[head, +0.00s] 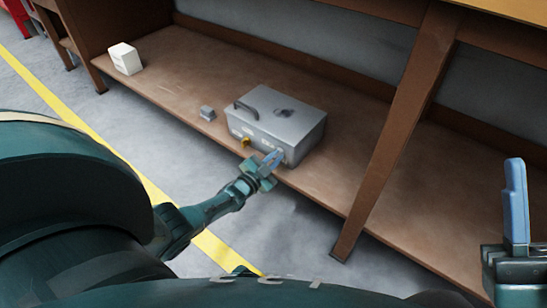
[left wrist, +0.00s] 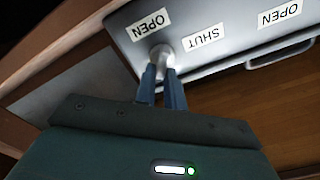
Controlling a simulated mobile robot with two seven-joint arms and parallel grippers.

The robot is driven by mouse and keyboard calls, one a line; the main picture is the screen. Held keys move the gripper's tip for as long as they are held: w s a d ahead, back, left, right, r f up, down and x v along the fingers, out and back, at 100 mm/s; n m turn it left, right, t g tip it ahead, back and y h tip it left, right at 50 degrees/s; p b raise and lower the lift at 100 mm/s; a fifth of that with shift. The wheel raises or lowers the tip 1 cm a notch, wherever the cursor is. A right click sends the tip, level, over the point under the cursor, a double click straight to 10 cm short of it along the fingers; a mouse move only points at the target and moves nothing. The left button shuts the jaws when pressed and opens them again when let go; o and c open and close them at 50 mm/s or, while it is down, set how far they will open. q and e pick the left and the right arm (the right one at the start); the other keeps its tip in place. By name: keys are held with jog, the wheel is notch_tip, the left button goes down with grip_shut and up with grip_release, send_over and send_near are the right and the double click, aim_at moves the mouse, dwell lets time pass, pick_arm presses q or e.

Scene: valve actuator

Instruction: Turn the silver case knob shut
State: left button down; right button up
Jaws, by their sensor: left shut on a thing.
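The silver case (head: 290,122) sits on the low brown shelf near its front edge, with a dark handle on top. My left gripper (head: 272,158) is at the case's front face, near its right end, and hides the knob in the head view. In the left wrist view the pale silver knob (left wrist: 162,54) stands out from the case front (left wrist: 225,35), between an OPEN label (left wrist: 148,25) and a SHUT label (left wrist: 203,38). The blue fingers of my left gripper (left wrist: 162,80) are shut on it. My right gripper (head: 515,200) is far right, with one blue finger visible.
A small grey block (head: 207,113) lies left of the case, and a white box (head: 125,58) stands farther left. A brown post (head: 385,145) rises right of the case. The shelf (head: 175,72) is otherwise mostly clear.

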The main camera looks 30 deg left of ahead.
pick_arm(q)
jog(key=shift+d+f+m, duration=0.1)
jog(key=shift+f+m, duration=0.05)
jog(key=shift+m, duration=1.55)
jog(key=shift+d+f+m, duration=0.1)
jog(key=shift+f+m, duration=0.1)
jog(key=shift+m, duration=1.5)
jog(key=shift+d+f+m, duration=0.1)
jog(key=shift+f+m, duration=0.05)
jog(key=shift+m, duration=1.55)
jog(key=c, duration=1.5)
grip_release()
jog(key=shift+s, duration=0.1)
jog(key=s+p, duration=0.1)
jog(key=s, duration=0.3)
jog(key=s+p, duration=0.2)
jog(key=s, duration=0.2)
jog(key=s+a+p, duration=0.1)
jog(key=s+p, duration=0.1)
jog(key=s, duration=0.3)
pick_arm(e)
notch_tip(320, 180, down, 7)
jog(key=m+g+h, duration=0.1)
jog(key=m+h, duration=0.6)
jog(key=shift+a+r, duration=0.15)
jog(key=shift+a, duration=0.15)
jog(key=shift+w, duration=0.1)
